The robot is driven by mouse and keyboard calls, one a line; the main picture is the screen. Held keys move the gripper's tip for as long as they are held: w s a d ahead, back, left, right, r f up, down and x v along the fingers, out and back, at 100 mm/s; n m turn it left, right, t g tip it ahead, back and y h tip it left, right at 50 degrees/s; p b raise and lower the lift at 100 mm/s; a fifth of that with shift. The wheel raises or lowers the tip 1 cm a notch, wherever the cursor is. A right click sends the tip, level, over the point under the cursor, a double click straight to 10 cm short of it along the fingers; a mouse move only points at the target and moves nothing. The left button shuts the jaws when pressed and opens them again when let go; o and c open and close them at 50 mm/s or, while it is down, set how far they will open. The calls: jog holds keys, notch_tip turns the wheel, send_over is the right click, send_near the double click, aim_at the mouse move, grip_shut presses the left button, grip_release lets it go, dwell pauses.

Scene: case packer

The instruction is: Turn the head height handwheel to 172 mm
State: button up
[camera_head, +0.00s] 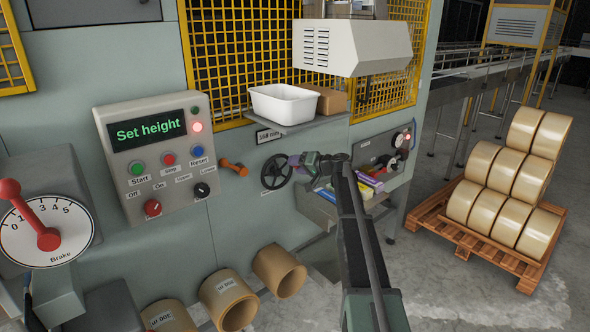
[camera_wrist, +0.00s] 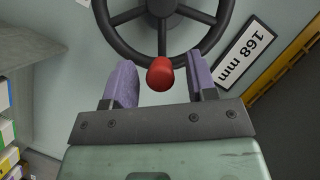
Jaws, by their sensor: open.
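The black spoked handwheel (camera_head: 276,171) is on the grey-green machine wall, below a small shelf. In the wrist view the handwheel (camera_wrist: 117,42) fills the top, and its red knob (camera_wrist: 160,74) sits between my two purple fingers. My gripper (camera_wrist: 160,80) is open, with a finger on each side of the knob and gaps showing on both sides. In the head view my gripper (camera_head: 297,162) is just right of the wheel. The height label (camera_wrist: 245,52) beside the wheel reads 168 mm; it also shows in the head view (camera_head: 268,135).
A control panel (camera_head: 158,152) reading "Set height" is left of the wheel, with an orange handle (camera_head: 233,167) between. A white bin (camera_head: 284,104) stands on the shelf above. Cardboard tubes (camera_head: 228,300) are below. A pallet (camera_head: 480,240) of rolls stands at right.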

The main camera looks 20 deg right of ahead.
jog(key=shift+w+a+f, duration=0.1)
jog(key=shift+w+a, duration=0.25)
jog(key=shift+w, duration=0.1)
grip_shut()
jog(key=shift+f, duration=0.1)
